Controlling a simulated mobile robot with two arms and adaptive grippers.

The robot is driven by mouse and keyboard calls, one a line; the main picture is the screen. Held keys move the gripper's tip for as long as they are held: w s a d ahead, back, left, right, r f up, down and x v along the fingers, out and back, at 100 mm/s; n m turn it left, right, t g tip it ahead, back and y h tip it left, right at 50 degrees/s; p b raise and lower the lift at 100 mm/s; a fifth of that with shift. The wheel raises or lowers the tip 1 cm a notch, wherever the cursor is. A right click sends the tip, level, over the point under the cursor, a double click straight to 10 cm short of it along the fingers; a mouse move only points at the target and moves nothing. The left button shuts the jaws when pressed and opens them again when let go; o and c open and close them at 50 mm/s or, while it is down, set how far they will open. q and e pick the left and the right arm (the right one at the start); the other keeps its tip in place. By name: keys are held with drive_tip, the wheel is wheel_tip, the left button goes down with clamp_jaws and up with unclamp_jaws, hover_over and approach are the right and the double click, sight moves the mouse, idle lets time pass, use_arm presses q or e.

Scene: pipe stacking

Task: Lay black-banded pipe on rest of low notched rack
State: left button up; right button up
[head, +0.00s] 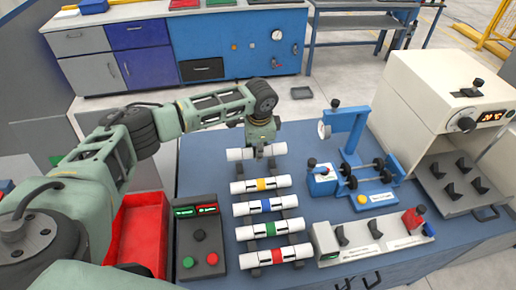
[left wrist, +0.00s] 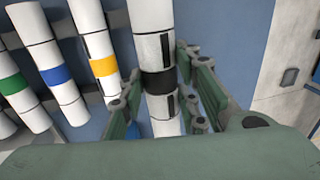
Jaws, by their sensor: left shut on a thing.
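The black-banded pipe (left wrist: 158,40) is white with a black band at its middle. In the left wrist view it lies between the fingers of my left gripper (left wrist: 158,90), which is shut on it at the band. In the head view the gripper (head: 259,148) comes down on this pipe (head: 236,154) at the far end of the pipe row, hiding its band. I cannot tell whether the pipe touches the rails below. A low pale rack with dark notched rests (head: 328,240) stands at the front right, its notches empty. My right gripper is not in view.
Pipes with yellow (head: 242,187), blue (head: 245,209), green (head: 248,232) and red (head: 252,260) bands lie on dark rails nearer me. A blue press (head: 345,140) and a cream oven (head: 420,95) stand right. A button box (head: 200,240) and red bin (head: 140,235) are left.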

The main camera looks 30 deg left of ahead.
use_arm(q)
wheel_tip(320, 180, down, 4)
drive_tip(key=b, duration=0.3)
drive_tip(key=shift+w+r, duration=0.1)
drive_tip(key=shift+r, duration=0.1)
drive_tip(key=shift+f, duration=0.3)
wheel_tip(320, 180, down, 3)
drive_tip(key=shift+r, duration=0.2)
drive_tip(key=shift+f, duration=0.1)
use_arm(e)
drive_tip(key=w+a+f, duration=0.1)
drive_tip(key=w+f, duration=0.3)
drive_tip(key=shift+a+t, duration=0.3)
use_arm(q)
drive_tip(key=shift+f+b, duration=0.35)
drive_tip(key=shift+f, duration=0.05)
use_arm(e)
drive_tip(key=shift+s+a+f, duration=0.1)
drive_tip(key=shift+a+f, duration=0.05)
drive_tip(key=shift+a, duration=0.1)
